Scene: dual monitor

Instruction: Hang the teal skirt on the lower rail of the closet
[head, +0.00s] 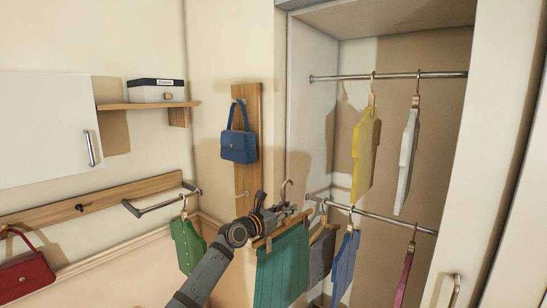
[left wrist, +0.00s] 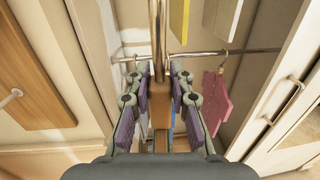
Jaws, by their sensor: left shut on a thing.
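The teal skirt (head: 283,268) hangs from a wooden hanger whose hook (head: 287,188) points up. My left gripper (head: 278,214) is shut on this hanger at its middle. In the left wrist view, the gripper (left wrist: 160,105) has the wooden hanger between its purple finger pads, with the hook (left wrist: 157,35) rising in front. The lower rail (head: 392,221) of the closet also shows in the left wrist view (left wrist: 240,51), behind the hook. In the head view the hook is left of the rail and appears apart from it. My right gripper is not in view.
A grey garment (head: 321,255), a blue one (head: 345,265) and a pink one (head: 404,280) hang low in the closet. Yellow (head: 365,152) and white (head: 407,160) garments hang from the upper rail (head: 430,74). A green garment (head: 187,246) hangs on a wall bar at left.

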